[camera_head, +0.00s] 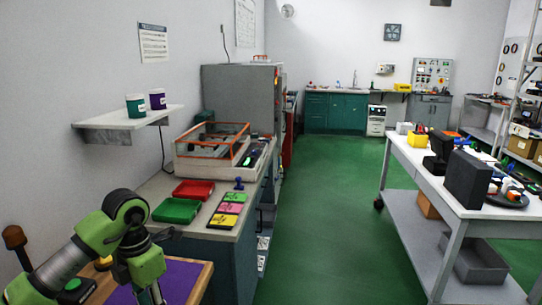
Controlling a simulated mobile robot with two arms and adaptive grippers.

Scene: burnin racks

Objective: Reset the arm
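My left arm (66,268), green and silver, comes in from the lower left corner. It bends at a green joint and runs down over a purple mat (182,280) at the bottom edge. A small dark part shows beside its green joints, perhaps a piece of my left gripper (164,234). Its fingers cannot be made out, so I cannot tell whether it is open or shut. Nothing is seen held. My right arm and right gripper are not in view.
A bench by the left wall holds a green tray (177,210), a red tray (194,189), coloured cards (228,208) and an orange-edged clear case (213,143). A wall shelf (122,122) bears two cups. A white table (432,182) stands right. Green floor (325,215) between is clear.

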